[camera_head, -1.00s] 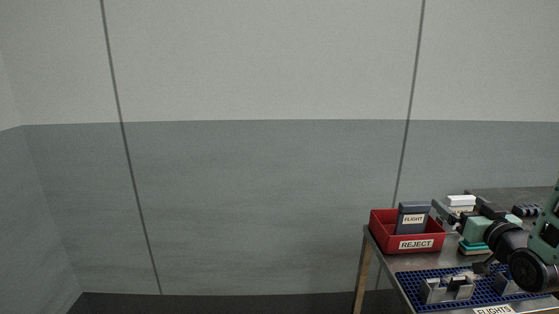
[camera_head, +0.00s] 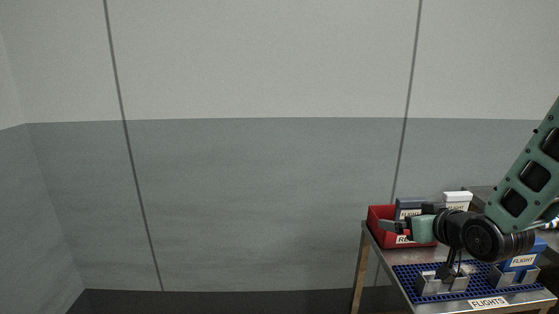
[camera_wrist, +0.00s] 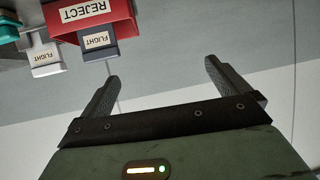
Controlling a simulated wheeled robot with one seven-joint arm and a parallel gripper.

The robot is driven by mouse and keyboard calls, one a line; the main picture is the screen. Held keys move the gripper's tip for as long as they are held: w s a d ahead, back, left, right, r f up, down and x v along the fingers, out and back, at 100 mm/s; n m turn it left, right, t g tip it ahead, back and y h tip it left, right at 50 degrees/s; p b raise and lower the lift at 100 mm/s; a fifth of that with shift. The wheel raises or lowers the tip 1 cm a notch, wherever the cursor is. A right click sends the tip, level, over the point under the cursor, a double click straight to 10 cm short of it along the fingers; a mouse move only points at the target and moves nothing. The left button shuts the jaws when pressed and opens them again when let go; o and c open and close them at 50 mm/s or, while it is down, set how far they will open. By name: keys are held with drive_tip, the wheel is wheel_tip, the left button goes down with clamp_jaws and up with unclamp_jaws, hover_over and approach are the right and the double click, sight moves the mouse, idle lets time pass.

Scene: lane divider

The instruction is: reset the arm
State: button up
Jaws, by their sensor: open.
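My gripper (camera_head: 384,226) is in front of the red REJECT bin (camera_head: 379,238) in the head view and partly covers it. In the wrist view my gripper (camera_wrist: 160,70) has its two fingers spread wide with nothing between them. The red bin (camera_wrist: 130,22) shows upside down at the top left there. A dark grey box labelled FLIGHT (camera_wrist: 98,40) is at the bin, beyond the fingers and apart from them. My arm crosses the right side of the head view and hides part of the table.
A blue perforated mat (camera_head: 405,271) with metal holders (camera_head: 430,286) lies on the table, by a FLIGHTS label. A blue FLIGHT box (camera_head: 522,261) is at the right holder. A white box (camera_head: 457,198) stands behind my arm. Left of the table is clear.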

drive_tip(key=s+a+f+n+g, duration=0.1)
drive_tip(key=s+a+n+g, duration=0.2)
drive_tip(key=s+a+g, duration=0.75)
drive_tip(key=s+a+n+g+h, duration=0.1)
drive_tip(key=s+a, duration=0.1)
drive_tip(key=s, duration=0.8)
drive_tip(key=s+a+n+g, duration=0.1)
drive_tip(key=s+a, duration=0.2)
drive_tip(key=s, duration=0.8)
drive_tip(key=shift+s+r+h+b, duration=0.3)
drive_tip(key=shift+r+h+b, duration=0.05)
drive_tip(key=shift+r+h, duration=0.1)
